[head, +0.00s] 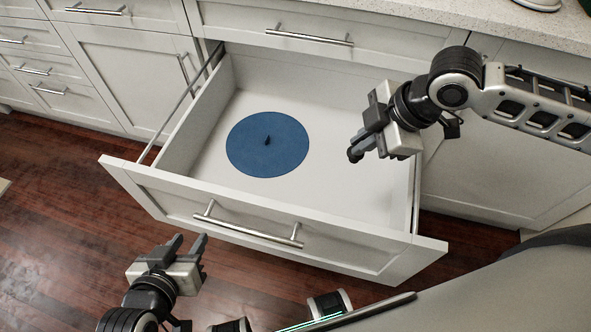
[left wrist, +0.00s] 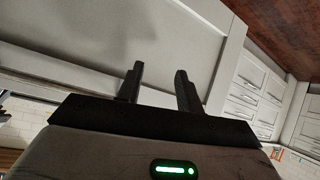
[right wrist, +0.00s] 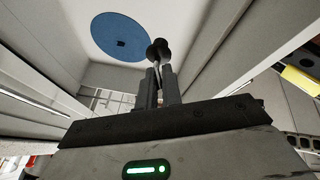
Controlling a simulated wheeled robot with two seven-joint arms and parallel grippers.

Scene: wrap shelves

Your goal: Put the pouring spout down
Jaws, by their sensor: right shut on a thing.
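My right gripper (head: 366,143) is over the right part of the open drawer (head: 170,185), shut on the pouring spout (head: 354,154). In the right wrist view the spout (right wrist: 158,50) shows a round black end beyond the fingertips and a thin metallic part between them. The rest of it is hidden by the jaws. A round blue mat (head: 245,160) lies on the drawer floor, left of the right gripper. My left gripper (head: 187,243) is open and empty in front of the drawer; its spread fingers show in the left wrist view (left wrist: 158,85).
A small dark object (head: 267,141) is at the middle of the blue mat. The white drawer floor around the mat is bare. Drawer walls, the front panel with its metal handle (head: 247,229), and the counter (head: 400,15) above bound the space.

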